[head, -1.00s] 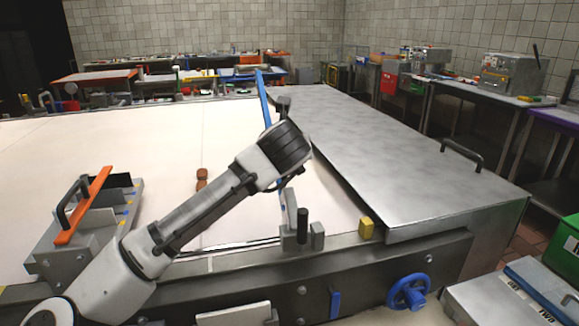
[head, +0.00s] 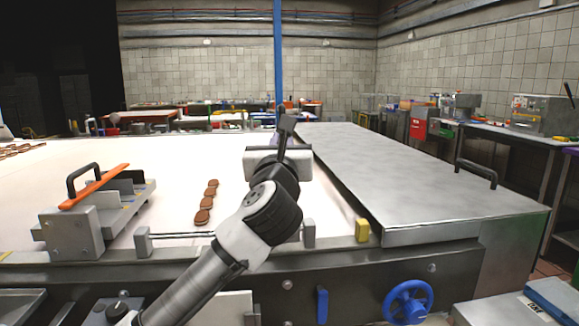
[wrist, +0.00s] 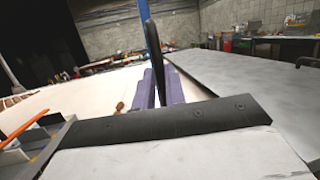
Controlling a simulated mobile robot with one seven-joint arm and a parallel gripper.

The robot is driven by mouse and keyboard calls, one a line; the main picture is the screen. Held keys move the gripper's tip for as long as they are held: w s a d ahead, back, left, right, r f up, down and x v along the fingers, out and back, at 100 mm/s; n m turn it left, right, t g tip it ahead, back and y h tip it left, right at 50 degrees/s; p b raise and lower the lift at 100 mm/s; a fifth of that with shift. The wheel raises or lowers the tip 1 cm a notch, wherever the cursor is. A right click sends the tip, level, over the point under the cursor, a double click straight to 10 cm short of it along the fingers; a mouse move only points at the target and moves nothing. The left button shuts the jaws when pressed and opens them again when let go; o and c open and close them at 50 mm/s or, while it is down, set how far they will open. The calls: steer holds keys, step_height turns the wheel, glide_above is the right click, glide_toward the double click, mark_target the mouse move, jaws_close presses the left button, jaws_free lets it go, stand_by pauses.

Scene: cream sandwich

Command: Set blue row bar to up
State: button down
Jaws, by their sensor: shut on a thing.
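The blue row bar (head: 278,60) stands upright beyond my gripper and runs to the top edge in the head view. It also shows behind the fingers in the wrist view (wrist: 152,42). My gripper (head: 283,150) is in front of the bar's lower end, over the right side of the pale belt (head: 90,165). In the wrist view the two purple fingers (wrist: 160,88) flank a dark curved handle (wrist: 145,48), and my gripper is shut on it. The bar's foot and any link to the handle are hidden.
A wide metal cover (head: 420,185) lies right of the belt. A grey bracket with an orange lever (head: 95,187) stands at left. Brown biscuits (head: 206,200) lie on the belt. A blue handwheel (head: 408,302) and yellow block (head: 362,230) are at the front.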

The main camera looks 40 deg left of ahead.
steer(key=s+d+f+m+t+y+b, duration=0.1)
steer(key=s+d+t+b, duration=0.4)
steer(key=b, duration=0.6)
steer(key=shift+s+d+f+m+t+y+b, duration=0.25)
steer(key=shift+f+m+t+y+b, duration=0.2)
steer(key=shift+f+m, duration=0.25)
steer(key=shift+d+t+h, duration=0.1)
steer(key=shift+t+h, duration=0.15)
steer(key=c, duration=1.5)
jaws_free()
steer(key=shift+r, duration=0.1)
steer(key=shift+o, duration=0.2)
steer(key=v, duration=1.4)
steer(key=shift+b, duration=0.4)
